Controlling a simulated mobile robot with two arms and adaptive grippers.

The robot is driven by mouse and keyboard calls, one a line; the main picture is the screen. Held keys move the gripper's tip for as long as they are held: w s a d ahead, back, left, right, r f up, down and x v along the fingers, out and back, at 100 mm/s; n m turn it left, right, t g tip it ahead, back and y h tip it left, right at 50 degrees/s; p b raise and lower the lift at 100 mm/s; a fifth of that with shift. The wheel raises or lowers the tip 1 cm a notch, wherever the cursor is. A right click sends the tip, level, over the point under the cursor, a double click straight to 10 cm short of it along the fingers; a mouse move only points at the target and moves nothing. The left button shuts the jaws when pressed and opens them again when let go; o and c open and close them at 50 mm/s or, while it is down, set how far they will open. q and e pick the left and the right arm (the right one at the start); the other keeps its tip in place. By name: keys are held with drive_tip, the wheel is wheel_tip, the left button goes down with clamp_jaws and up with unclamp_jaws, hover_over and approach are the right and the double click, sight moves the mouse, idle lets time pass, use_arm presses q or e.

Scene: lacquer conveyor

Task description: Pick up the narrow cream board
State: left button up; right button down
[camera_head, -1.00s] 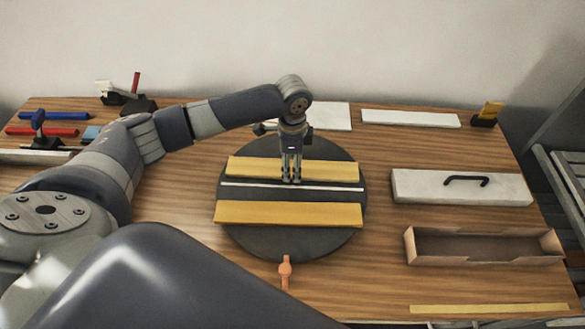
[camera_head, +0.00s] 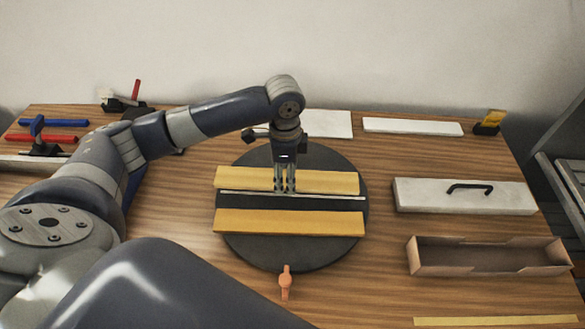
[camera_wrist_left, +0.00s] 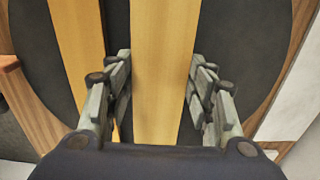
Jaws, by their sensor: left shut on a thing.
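The narrow cream board (camera_head: 325,182), a pale yellow strip, is the far one of two yellow boards over the round dark turntable (camera_head: 290,256). My left gripper (camera_head: 284,189) comes down over its front side. In the left wrist view the board (camera_wrist_left: 165,50) runs between the fingers of my left gripper (camera_wrist_left: 160,85), which is shut on its long edges. I cannot tell whether the board is clear of the turntable. The nearer yellow board (camera_head: 290,222) lies in front, deeper in colour. A thin white strip (camera_head: 335,196) lies between the boards. My right gripper is out of view.
An orange handle (camera_head: 286,282) sticks out at the turntable's front. To the right are a white board with a black handle (camera_head: 465,197) and an open brown box (camera_head: 490,257). White boards (camera_head: 412,126) lie at the back. Clamps and tools (camera_head: 55,123) are at the left.

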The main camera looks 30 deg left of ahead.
use_arm(q)
drive_tip(key=s, duration=0.4)
drive_tip(key=s+b, duration=0.1)
drive_tip(key=s, duration=0.3)
drive_tip(key=s+r, duration=0.1)
drive_tip(key=s, duration=0.3)
drive_tip(key=shift+d, duration=0.4)
wheel_tip(320, 180, up, 8)
drive_tip(key=p, duration=0.7)
drive_tip(key=w+d+n+b, duration=0.2)
drive_tip(key=d+n+b, duration=0.3)
drive_tip(key=n, duration=0.8)
drive_tip(key=shift+d+r+b, duration=0.2)
drive_tip(key=shift+d+b, duration=0.15)
drive_tip(key=shift+b, duration=0.85)
drive_tip(key=shift+w, duration=0.1)
